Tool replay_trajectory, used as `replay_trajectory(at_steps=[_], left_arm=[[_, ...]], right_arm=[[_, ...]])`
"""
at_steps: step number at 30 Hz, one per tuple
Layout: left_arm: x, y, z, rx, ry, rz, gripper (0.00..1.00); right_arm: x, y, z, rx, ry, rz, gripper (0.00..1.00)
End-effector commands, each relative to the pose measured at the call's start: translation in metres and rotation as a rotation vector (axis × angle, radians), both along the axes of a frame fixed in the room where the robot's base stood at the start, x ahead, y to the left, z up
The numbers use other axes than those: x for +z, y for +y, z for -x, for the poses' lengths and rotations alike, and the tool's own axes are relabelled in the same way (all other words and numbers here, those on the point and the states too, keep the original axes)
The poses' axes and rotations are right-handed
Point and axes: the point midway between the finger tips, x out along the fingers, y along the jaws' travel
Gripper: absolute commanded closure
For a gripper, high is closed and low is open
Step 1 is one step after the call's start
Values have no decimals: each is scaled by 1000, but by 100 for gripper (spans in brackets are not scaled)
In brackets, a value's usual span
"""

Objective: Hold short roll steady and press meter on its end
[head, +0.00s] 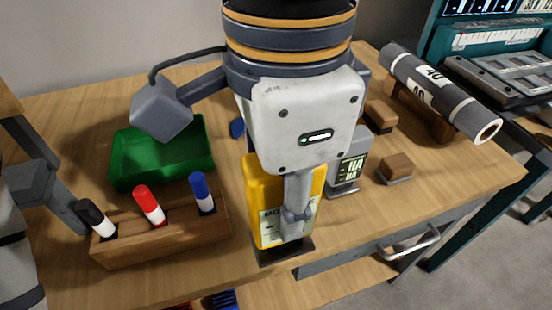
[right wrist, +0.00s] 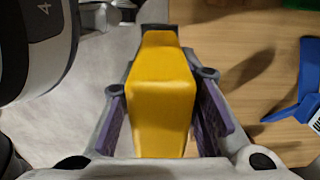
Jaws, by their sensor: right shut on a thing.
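My right gripper (head: 297,205) points down near the front edge of the wooden table and is shut on a yellow meter (head: 264,205). The meter is upright, with a pale label on its front, and a dark base (head: 285,250) shows at its foot. I cannot tell if it is lifted. In the right wrist view the yellow meter (right wrist: 162,95) sits between the two purple-padded fingers. A grey roll (head: 435,88) with white number labels lies in a wooden cradle (head: 425,115) at the back right, its open end facing front right. My left gripper's fingers are out of frame.
A wooden rack (head: 165,240) with black, red and blue markers stands front left, before a green tray (head: 160,155). A grey box (head: 348,165) marked HA and brown blocks (head: 396,167) stand right of the meter. A blue object (right wrist: 302,95) lies nearby. The front-right tabletop is clear.

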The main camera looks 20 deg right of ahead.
Motion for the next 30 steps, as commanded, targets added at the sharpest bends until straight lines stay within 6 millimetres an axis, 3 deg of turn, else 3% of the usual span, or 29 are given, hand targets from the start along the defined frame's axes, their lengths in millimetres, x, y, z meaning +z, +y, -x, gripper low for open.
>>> replay_trajectory(at_steps=[10, 11, 14, 20, 30], left_arm=[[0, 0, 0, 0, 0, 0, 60], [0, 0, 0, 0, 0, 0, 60], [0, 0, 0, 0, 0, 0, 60], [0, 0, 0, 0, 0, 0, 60], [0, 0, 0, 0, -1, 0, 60]], right_arm=[[4, 2, 8, -1, -1, 0, 100], [4, 2, 8, -1, -1, 0, 77], [4, 2, 8, -1, -1, -1, 96], [9, 2, 8, -1, -2, 0, 96], [34, 2, 8, -1, -1, -1, 96]])
